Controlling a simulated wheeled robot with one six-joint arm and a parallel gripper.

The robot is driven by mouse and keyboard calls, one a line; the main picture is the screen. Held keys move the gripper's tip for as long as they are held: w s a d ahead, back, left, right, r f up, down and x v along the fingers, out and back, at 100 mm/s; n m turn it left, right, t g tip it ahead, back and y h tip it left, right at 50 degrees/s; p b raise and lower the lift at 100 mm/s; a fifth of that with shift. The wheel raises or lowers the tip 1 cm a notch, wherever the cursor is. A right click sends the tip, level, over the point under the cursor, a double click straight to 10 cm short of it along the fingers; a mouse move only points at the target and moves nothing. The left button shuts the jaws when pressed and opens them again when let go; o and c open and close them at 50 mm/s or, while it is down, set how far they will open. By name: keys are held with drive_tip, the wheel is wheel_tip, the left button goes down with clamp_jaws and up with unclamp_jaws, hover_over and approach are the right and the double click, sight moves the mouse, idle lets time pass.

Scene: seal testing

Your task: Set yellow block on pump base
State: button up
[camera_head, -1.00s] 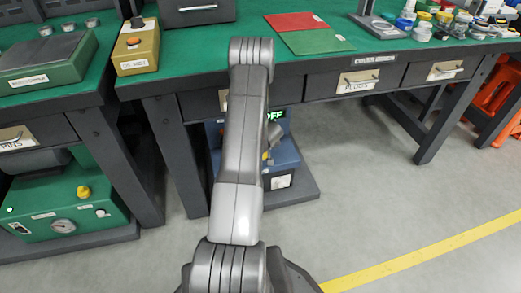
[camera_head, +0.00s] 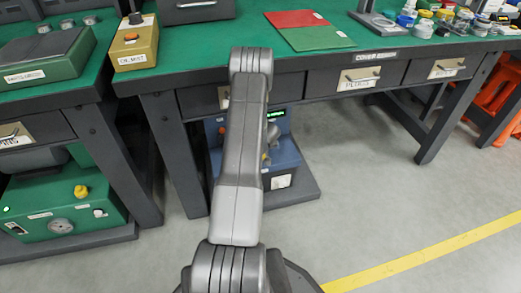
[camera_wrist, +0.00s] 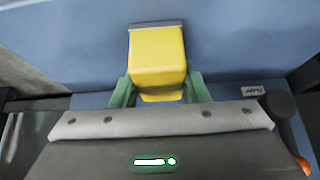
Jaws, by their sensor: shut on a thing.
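In the wrist view my gripper (camera_wrist: 159,92) has its two green fingers on either side of a yellow block (camera_wrist: 157,62) and is shut on it. The block is in front of a blue surface (camera_wrist: 80,45); I cannot tell whether they touch. In the head view a blue pump unit (camera_head: 285,158) with a small green-lit display stands under the bench on a dark base plate (camera_head: 306,193).
In the wrist view a grey screwed bar (camera_wrist: 160,120) and a lit display (camera_wrist: 153,162) lie below the block. The green-topped bench (camera_head: 240,50) overhangs the pump unit. A green machine (camera_head: 65,208) stands at the left. The floor (camera_head: 385,215) at the right is clear.

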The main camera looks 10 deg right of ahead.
drive_tip(key=o, duration=1.1)
drive_tip(key=shift+f, duration=0.1)
drive_tip(key=shift+s+r, duration=0.1)
drive_tip(key=shift+r, duration=0.4)
drive_tip(key=p+v, duration=0.4)
drive_tip(key=v, duration=0.7)
drive_tip(key=shift+s, duration=0.15)
